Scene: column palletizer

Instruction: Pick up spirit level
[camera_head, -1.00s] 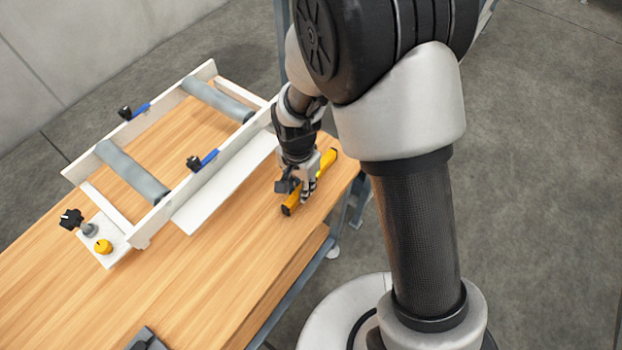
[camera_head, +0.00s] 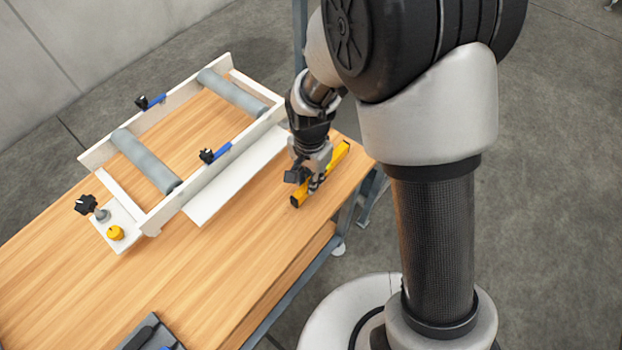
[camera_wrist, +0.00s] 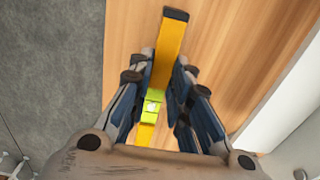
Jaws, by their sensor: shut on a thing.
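The spirit level is a long yellow bar with dark ends, in the head view (camera_head: 341,155) near the right edge of the wooden table. In the wrist view the spirit level (camera_wrist: 170,55) runs lengthwise between the fingers, with a bright green vial section near the middle. My gripper (camera_head: 313,187) is shut on the spirit level around its middle, with fingers on both long sides. The gripper also shows in the wrist view (camera_wrist: 158,100). I cannot tell whether the level touches the table or is slightly above it.
A white frame with grey rollers (camera_head: 146,160) stands on the table (camera_head: 215,265) to the left of my gripper. A white strip (camera_head: 237,176) lies between them. A yellow knob (camera_head: 116,233) is at the frame's near corner. A dark grey item (camera_head: 150,335) lies at the bottom edge.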

